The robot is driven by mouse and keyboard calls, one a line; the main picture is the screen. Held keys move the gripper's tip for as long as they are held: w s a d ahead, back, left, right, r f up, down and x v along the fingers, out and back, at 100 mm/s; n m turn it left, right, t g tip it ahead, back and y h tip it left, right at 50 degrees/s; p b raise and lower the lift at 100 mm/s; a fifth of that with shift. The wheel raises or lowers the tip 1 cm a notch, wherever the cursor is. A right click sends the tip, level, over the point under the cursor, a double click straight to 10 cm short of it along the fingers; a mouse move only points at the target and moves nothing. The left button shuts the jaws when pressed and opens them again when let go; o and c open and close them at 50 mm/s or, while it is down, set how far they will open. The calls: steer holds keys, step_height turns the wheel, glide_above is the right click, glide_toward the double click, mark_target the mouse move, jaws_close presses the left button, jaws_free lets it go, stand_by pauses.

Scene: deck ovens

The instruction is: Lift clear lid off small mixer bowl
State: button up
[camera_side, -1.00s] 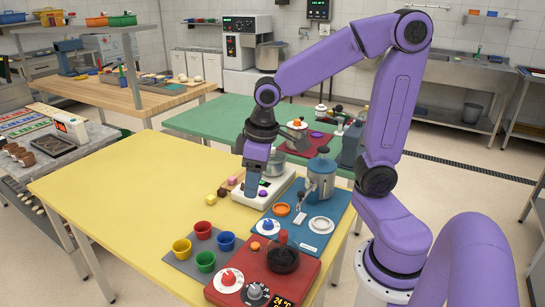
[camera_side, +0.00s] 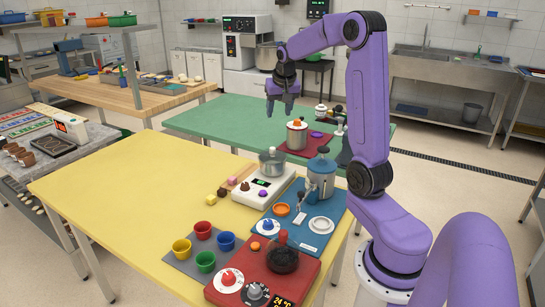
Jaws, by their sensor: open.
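My gripper (camera_side: 282,110) is open and empty, fingers pointing down, in the air over the green table. Just right of it and lower, a small steel bowl (camera_side: 297,137) with a knob on top stands upright on a dark red mat (camera_side: 322,150). I cannot tell whether its top is a clear lid. Another steel bowl (camera_side: 272,164) with a thin upright knob or handle stands on a white device (camera_side: 263,187) on the yellow table; any clear lid is too small to make out. My gripper touches neither bowl. A grey-blue appliance beside the mat is partly hidden by my arm.
A red panel (camera_side: 300,262) with knobs and several coloured cups (camera_side: 203,230) stand in front. The left of the yellow table (camera_side: 120,190) and of the green table (camera_side: 215,120) is clear.

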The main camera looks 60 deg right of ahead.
glide_above(273, 148)
steer(key=s, duration=0.2)
steer(key=f, duration=0.7)
steer(key=a+f, duration=0.1)
steer(key=f, duration=0.3)
steer(key=shift+w, duration=0.15)
steer(key=x, duration=0.4)
steer(key=shift+a+f, duration=0.15)
steer(key=shift+a, duration=0.15)
steer(key=shift+w+d+f, duration=0.2)
steer(key=shift+w+f, duration=0.05)
steer(key=shift+f, duration=0.4)
jaws_close()
